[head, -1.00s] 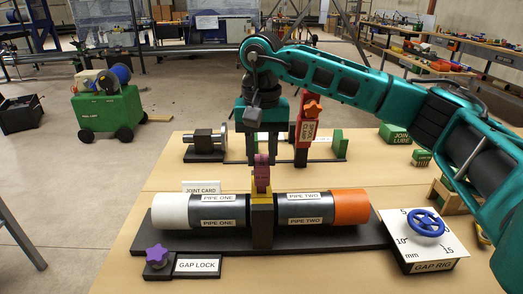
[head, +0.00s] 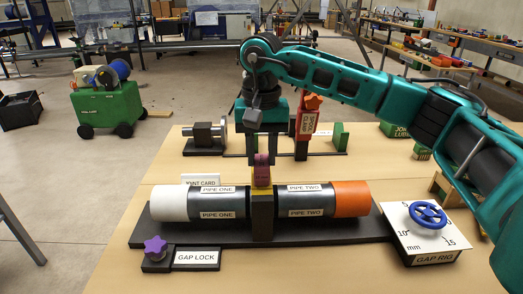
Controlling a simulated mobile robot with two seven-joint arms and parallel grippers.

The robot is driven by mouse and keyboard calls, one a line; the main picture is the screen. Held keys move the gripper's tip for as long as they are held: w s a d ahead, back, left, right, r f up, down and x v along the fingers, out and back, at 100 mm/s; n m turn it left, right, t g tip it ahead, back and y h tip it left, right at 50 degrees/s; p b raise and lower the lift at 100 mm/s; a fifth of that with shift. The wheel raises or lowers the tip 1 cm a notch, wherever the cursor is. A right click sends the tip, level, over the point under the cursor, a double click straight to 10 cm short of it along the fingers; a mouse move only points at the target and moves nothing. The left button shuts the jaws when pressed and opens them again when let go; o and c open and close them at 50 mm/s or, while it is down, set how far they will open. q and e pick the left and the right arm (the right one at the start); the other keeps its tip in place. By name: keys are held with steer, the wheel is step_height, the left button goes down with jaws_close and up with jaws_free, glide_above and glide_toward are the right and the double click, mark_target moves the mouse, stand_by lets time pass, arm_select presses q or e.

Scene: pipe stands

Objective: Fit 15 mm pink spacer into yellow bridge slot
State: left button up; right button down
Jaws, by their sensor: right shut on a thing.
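The pink spacer (head: 261,172) stands upright at the yellow bridge (head: 261,190), between PIPE ONE (head: 218,202) and PIPE TWO (head: 307,201). My right gripper (head: 262,158) comes down from above and is shut on the pink spacer. The spacer's lower end meets the top of the yellow bridge; how deep it sits in the slot I cannot tell. My left gripper is not in view.
The gap rig (head: 432,228) with a blue handwheel is at the right. The gap lock plate (head: 196,259) with a purple knob is at front left. A red clamp (head: 307,128) stands behind.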

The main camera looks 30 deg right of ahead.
steer(key=c, duration=0.7)
jaws_free()
step_height(320, 180, up, 5)
steer(key=p, duration=0.4)
step_height(320, 180, up, 13)
steer(key=p, duration=0.1)
